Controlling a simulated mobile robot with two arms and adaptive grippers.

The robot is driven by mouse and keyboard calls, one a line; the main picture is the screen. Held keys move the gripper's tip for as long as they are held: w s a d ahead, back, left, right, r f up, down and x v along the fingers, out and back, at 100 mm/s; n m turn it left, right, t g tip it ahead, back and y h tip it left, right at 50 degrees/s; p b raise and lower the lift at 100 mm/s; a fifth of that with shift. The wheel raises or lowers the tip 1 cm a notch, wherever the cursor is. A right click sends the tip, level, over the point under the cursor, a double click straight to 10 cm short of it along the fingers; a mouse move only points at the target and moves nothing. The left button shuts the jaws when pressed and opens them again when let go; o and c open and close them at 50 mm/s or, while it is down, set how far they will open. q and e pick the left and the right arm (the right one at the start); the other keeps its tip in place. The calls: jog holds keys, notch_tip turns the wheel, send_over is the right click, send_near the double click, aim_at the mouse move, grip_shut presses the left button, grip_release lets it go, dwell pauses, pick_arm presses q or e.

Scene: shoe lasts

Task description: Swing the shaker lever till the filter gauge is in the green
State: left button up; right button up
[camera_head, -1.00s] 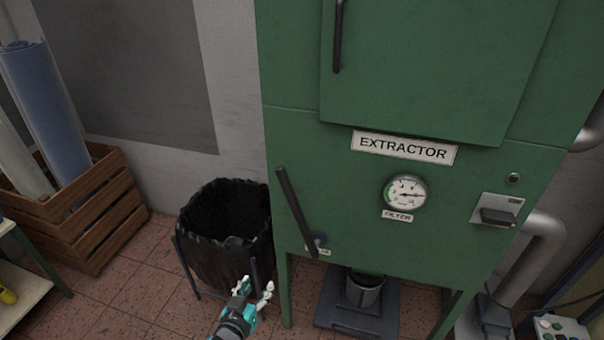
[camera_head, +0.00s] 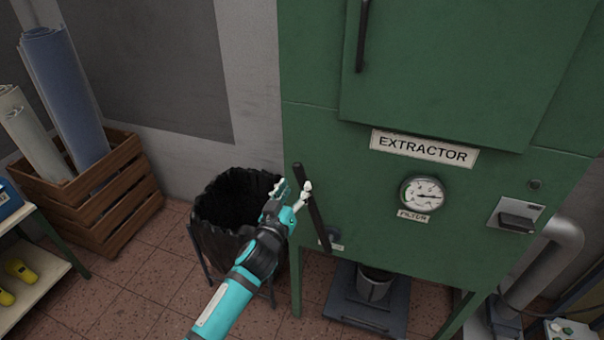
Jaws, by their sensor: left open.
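The green extractor cabinet (camera_head: 320,120) stands at the centre right. The shaker lever (camera_head: 314,212) is a dark bar on the cabinet's lower left front, its top leaning left and its pivot (camera_head: 330,236) low down. The round filter gauge (camera_head: 422,193) is on the front under the EXTRACTOR sign; its needle points to the right, and the colour there is too small to tell. My left gripper (camera_head: 293,187) is open just left of the lever's upper part, fingers toward it; I cannot tell whether they touch. My right gripper is not in view.
A black-lined bin (camera_head: 215,240) stands left of the cabinet, behind my left arm. A wooden crate (camera_head: 115,220) holds upright rolls at the left. A bucket (camera_head: 373,286) sits under the cabinet. A switch box (camera_head: 515,214) is at the front's right.

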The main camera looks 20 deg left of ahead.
aim_at(300, 180)
pick_arm(q)
jog(key=w, duration=0.5)
jog(key=shift+w+d, duration=0.1)
jog(key=shift+w, duration=0.25)
grip_shut()
